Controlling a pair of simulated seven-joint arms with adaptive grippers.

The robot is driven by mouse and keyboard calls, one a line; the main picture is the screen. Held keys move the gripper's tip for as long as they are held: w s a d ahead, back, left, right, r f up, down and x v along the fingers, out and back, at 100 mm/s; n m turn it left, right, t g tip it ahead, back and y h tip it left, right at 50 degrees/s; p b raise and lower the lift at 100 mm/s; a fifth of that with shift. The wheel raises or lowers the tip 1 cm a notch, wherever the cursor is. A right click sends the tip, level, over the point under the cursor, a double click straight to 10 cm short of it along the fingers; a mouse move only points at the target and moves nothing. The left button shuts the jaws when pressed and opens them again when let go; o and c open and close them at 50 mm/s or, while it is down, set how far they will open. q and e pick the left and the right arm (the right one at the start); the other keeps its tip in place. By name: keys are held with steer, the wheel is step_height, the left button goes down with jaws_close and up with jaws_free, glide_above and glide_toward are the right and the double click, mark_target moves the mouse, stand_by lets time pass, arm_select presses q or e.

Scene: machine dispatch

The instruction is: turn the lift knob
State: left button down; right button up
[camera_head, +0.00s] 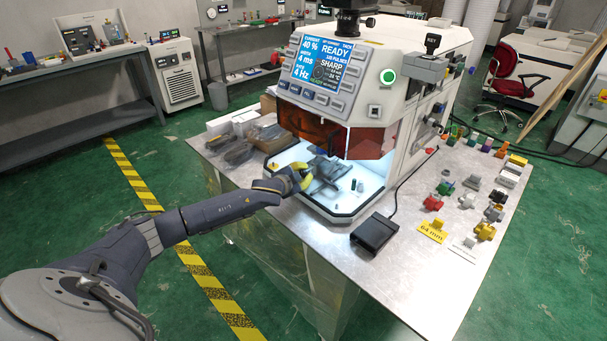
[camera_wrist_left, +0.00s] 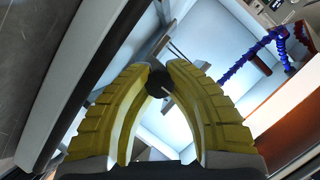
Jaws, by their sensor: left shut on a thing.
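The lift knob appears to be the dark round knob (camera_wrist_left: 158,83) between my left gripper's fingertips in the left wrist view. My left gripper (camera_wrist_left: 155,76) has yellow ribbed fingers curved inward and is shut on this knob. In the head view my left gripper (camera_head: 305,178) reaches into the lit front opening of the white machine (camera_head: 425,65), beside a grey stage (camera_head: 328,172). The knob is hidden behind the fingers there. My right gripper is not in view.
A black pedal box (camera_head: 374,233) stands on the metal table (camera_head: 420,285) in front of the machine. Several small coloured parts lie to the right. A blue segmented hose (camera_wrist_left: 255,52) is inside the chamber, and an orange-brown window (camera_head: 310,127) hangs above the opening.

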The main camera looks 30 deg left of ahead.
arm_select(q)
steer(key=shift+w+r, duration=0.1)
steer(key=shift+r, duration=0.1)
steer(key=c, duration=1.1)
jaws_free()
steer(key=shift+f, duration=0.15)
steer(key=v, duration=1.2)
